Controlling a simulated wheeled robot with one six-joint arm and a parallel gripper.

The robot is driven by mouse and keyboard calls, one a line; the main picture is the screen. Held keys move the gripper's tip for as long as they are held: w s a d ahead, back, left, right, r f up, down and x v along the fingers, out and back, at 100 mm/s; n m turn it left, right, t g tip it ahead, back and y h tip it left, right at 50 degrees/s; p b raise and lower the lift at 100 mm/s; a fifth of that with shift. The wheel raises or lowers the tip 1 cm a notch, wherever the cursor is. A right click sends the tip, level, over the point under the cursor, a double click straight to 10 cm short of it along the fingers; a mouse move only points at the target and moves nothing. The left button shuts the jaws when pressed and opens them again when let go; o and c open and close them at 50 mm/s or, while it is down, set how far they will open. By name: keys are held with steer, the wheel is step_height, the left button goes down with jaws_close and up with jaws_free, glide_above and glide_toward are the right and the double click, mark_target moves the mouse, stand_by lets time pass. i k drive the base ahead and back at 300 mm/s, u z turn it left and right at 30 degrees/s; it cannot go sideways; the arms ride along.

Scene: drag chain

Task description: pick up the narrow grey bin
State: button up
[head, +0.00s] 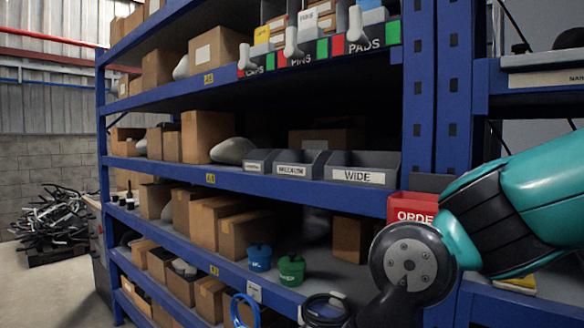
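Three grey open bins stand side by side at the front of the middle shelf in the head view. The narrow grey bin (258,160) is the leftmost and smallest; the print on its label is too small to read. The middle bin (296,164) touches or nearly touches it on the right. The wide bin (360,169), labelled WIDE, stands right of that. My teal arm comes in from the right edge, well right of the bins, and bends down past the bottom edge. My gripper is not in view, so its state does not show.
A grey rounded object (231,150) and a cardboard box (207,136) stand left of the narrow bin. The shelf above (200,88) overhangs the bins. A blue upright (419,90) and a red ORDER box (409,207) are at the right. Blue (259,258) and green (291,270) tubs stand below.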

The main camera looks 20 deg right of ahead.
mark_target(258, 162)
steer(key=u, duration=0.55)
steer(key=i, duration=0.6)
steer(key=u, duration=0.65)
steer(key=i, duration=0.7)
steer(key=z, duration=0.2)
